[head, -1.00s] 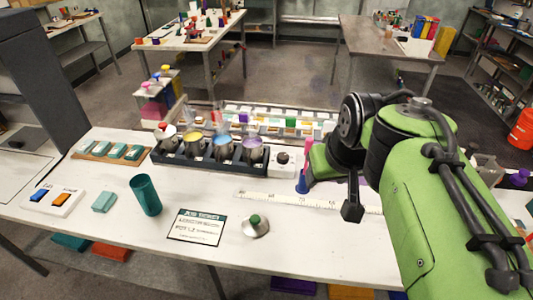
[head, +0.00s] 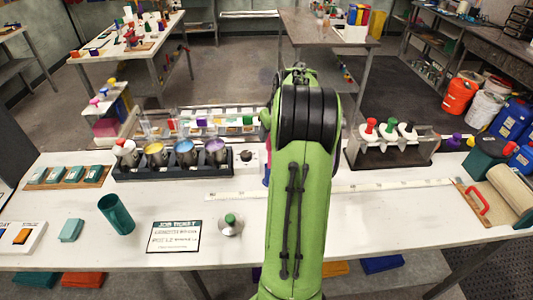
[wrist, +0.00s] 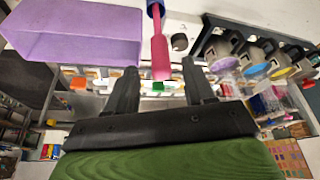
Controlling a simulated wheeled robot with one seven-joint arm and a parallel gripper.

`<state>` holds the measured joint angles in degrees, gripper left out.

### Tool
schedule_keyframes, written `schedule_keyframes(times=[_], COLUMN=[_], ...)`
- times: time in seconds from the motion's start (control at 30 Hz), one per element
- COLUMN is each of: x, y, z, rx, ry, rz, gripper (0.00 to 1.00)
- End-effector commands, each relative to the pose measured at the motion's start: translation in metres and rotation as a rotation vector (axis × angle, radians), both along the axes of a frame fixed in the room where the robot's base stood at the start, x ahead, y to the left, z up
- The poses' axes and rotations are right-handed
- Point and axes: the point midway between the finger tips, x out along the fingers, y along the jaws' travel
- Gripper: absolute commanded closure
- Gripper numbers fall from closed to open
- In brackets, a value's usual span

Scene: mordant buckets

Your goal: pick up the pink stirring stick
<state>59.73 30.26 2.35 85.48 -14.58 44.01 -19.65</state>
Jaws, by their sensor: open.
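The pink stirring stick (wrist: 160,57) shows in the wrist view, with its end in a blue holder (wrist: 154,10) at the top edge. My gripper (wrist: 159,67) is open and empty, one finger on each side of the stick in the picture. I cannot tell how deep the stick lies between the fingers; neither finger visibly touches it. In the head view my green arm hides the gripper and nearly all of the stick and holder.
A black rack (head: 174,171) of several coloured buckets stands left of my arm in the head view. A rack with red, green and black-topped items (head: 390,133) stands right.

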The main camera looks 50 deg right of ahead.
Motion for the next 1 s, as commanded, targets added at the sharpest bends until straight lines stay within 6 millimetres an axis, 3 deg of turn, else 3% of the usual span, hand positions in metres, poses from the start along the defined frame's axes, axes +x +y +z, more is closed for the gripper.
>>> schedule_keyframes(times=[0.4, 0.67, 1.0], x=[0.021, 0.023, 0.023], y=[-0.008, -0.010, -0.009], z=[-0.059, -0.062, -0.062], rx=[0.001, -0.002, -0.002], ry=[0.001, 0.000, 0.000], rz=[0.001, 0.001, 0.001], gripper=[0.47, 0.48, 1.00])
